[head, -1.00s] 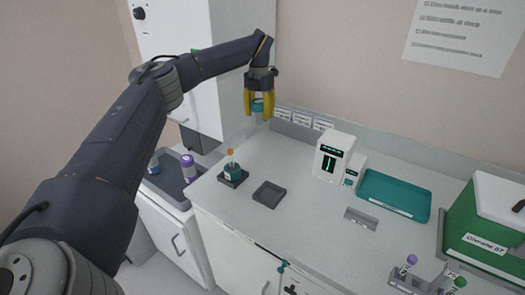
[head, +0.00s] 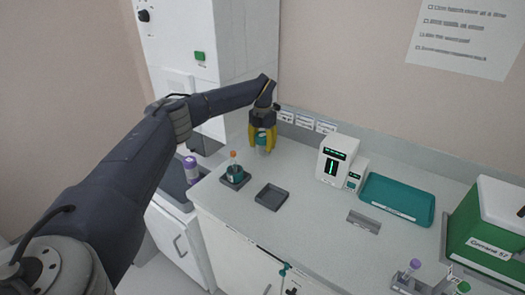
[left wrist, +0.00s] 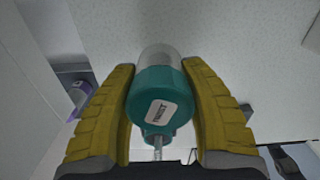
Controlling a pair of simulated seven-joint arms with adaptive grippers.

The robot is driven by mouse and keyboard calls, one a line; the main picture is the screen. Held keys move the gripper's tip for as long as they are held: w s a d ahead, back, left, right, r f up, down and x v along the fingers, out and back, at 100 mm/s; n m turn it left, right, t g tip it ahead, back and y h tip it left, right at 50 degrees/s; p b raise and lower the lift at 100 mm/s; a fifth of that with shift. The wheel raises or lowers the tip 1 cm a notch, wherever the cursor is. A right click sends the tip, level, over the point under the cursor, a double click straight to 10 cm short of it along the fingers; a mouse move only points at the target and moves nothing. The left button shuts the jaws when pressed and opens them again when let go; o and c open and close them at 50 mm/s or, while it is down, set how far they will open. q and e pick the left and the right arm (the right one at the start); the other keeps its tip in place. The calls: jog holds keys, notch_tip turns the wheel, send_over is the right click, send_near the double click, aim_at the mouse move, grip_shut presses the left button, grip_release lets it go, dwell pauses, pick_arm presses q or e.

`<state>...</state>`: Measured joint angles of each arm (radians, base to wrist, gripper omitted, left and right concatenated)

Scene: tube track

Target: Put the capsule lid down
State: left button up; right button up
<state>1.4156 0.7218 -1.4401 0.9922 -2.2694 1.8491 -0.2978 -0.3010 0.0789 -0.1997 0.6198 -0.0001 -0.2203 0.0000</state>
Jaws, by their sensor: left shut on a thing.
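My left gripper (head: 263,148) is shut on the capsule lid (head: 261,139), with one yellow finger on each side. The lid has a teal cap and a clear part hanging below it, low over the back left of the white counter. I cannot tell whether it touches the counter. In the left wrist view, the lid (left wrist: 155,97) sits between the fingers (left wrist: 159,75), its "TWIST" label facing the camera and its clear end pointing away. My right gripper is out of view.
An empty dark tray (head: 271,197) lies in front of the lid. A white device (head: 337,158), a teal tray (head: 397,198) and a green box (head: 486,240) stand to the right. A purple-capped tube (head: 191,168) is at the left. Counter around the lid looks clear.

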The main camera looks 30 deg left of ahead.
pick_arm(q)
jog(key=shift+f, duration=1.4)
jog(key=shift+f, duration=0.1)
jog(key=o, duration=1.4)
notch_tip(320, 180, up, 12)
jog(key=shift+r, duration=0.1)
